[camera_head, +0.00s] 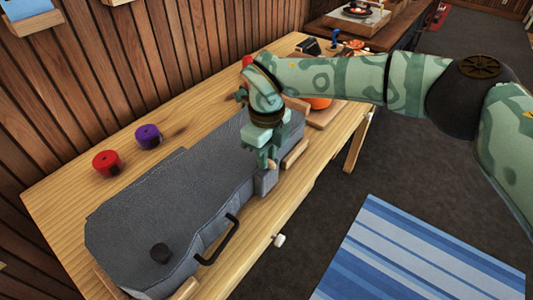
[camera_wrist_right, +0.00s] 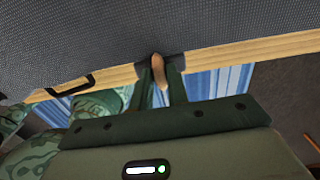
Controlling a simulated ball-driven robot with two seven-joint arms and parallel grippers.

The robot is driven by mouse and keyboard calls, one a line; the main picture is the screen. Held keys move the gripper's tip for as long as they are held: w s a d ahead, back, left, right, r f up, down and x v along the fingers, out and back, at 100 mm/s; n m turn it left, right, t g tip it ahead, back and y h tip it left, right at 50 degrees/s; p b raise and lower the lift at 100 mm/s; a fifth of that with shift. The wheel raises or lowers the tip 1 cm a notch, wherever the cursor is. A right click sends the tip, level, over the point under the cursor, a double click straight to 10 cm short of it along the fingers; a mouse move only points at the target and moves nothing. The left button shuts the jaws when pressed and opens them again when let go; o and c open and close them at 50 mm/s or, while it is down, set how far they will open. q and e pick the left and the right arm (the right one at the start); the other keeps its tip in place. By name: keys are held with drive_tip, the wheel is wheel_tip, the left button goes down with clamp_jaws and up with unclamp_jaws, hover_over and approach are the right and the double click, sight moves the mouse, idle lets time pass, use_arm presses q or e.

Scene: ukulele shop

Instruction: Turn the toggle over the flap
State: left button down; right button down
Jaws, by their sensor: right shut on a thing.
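A grey soft case (camera_head: 190,190) lies lengthwise on the wooden bench. A small grey flap (camera_head: 266,182) hangs at its front side, right under my right gripper (camera_head: 268,164). In the right wrist view, a small tan wooden toggle (camera_wrist_right: 159,68) sits between the fingers of my right gripper (camera_wrist_right: 160,80), which is shut on it. A dark piece, seemingly the flap, shows beside the toggle at the case's edge. In the head view the fingers hide the toggle. The toggle's exact angle to the flap is hard to tell. My left gripper is not in view.
A blue striped rug (camera_head: 415,260) lies on the floor.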

drive_tip(key=c, duration=1.4)
unclamp_jaws()
drive_tip(key=shift+o, duration=0.2)
